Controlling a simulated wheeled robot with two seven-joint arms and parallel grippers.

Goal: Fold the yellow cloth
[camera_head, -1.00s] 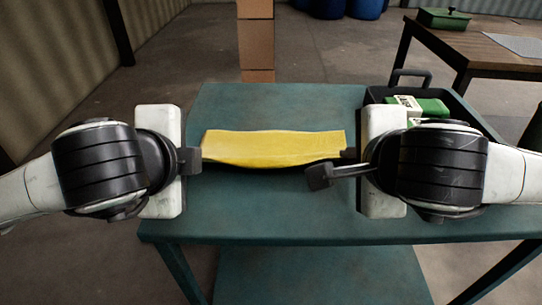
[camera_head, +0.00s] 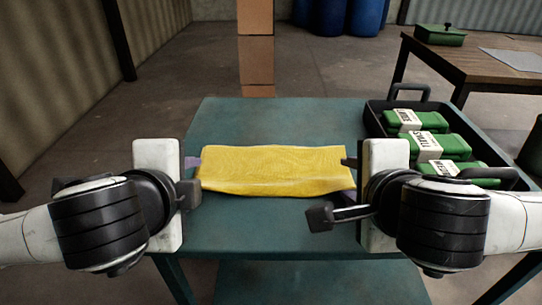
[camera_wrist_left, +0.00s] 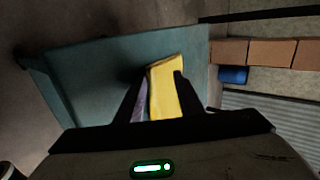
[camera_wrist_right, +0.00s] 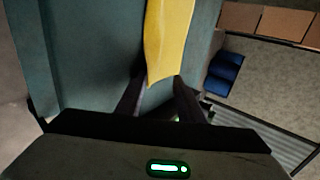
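The yellow cloth (camera_head: 275,170) lies as a wide strip across the teal table (camera_head: 270,118), with a raised ridge along its near side. Whether it is in layers is hard to tell. My left gripper (camera_head: 190,178) is at its left end, with its fingers apart. In the left wrist view the cloth (camera_wrist_left: 166,85) shows between the open fingers (camera_wrist_left: 158,92). My right gripper (camera_head: 336,190) is at the right end, fingers wide apart. In the right wrist view the cloth's end (camera_wrist_right: 166,45) reaches between the open fingers (camera_wrist_right: 157,97).
A black tray (camera_head: 376,124) with several green labelled packs (camera_head: 440,146) stands at the table's right, close to my right arm. A brown table (camera_head: 480,60) with a green box (camera_head: 440,35) is beyond. Stacked boxes (camera_head: 256,50) stand behind. The table behind the cloth is clear.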

